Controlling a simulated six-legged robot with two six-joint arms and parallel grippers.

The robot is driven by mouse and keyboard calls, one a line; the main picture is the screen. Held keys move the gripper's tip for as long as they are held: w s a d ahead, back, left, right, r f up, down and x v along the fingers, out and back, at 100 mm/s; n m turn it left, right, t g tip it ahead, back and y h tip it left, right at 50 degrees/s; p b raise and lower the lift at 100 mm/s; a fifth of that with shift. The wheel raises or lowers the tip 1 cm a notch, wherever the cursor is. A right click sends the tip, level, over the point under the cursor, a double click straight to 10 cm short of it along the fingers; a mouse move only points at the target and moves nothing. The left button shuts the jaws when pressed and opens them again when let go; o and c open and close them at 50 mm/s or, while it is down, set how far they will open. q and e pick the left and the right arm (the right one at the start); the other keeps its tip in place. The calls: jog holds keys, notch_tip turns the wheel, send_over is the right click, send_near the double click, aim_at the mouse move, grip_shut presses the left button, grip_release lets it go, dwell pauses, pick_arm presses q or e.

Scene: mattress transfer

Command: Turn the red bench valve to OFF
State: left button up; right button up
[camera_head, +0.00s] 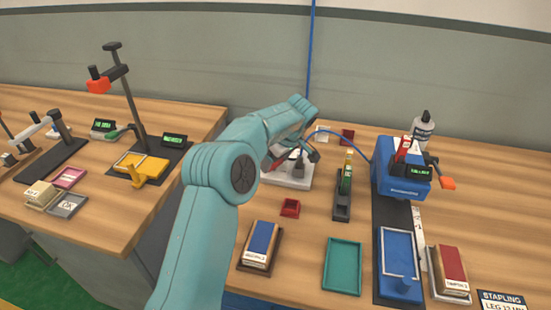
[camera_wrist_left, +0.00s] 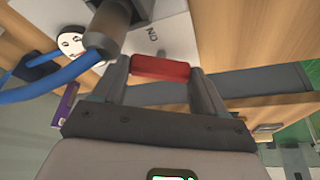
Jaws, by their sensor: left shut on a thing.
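The red valve handle (camera_wrist_left: 160,68) is a short red bar, held between the two fingers of my left gripper (camera_wrist_left: 160,75) in the left wrist view. My left gripper is shut on it. Behind it is a pale plate (camera_wrist_left: 165,38) with a printed label that seems to read ON, upside down in this view. A grey-brown pipe-like part stands beside the handle. In the head view my left arm reaches across to the white valve base (camera_head: 290,180) at the back of the bench. My wrist hides most of the valve there. My right gripper is not in view.
A blue hose runs from the valve area to a blue machine (camera_head: 400,180) on the right. A small red tray (camera_head: 290,208), a teal tray (camera_head: 342,266), a blue-covered stack (camera_head: 261,245) and a green-topped holder (camera_head: 343,195) stand nearby. A round gauge (camera_wrist_left: 70,43) is close to the handle.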

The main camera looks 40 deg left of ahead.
pick_arm(q)
jog(key=n+p, duration=0.1)
jog(key=n+g+p, duration=0.1)
jog(key=n+p, duration=0.1)
jog(key=shift+w+r+n, duration=0.15)
jog(key=shift+r+n, duration=0.15)
jog(key=shift+r, duration=0.05)
jog(key=shift+a+f+n+g+p, duration=0.15)
jog(key=shift+n+g+p, duration=0.55)
jog(key=shift+n+p, duration=0.85)
jog(key=o, duration=0.8)
jog(key=shift+f, duration=0.1)
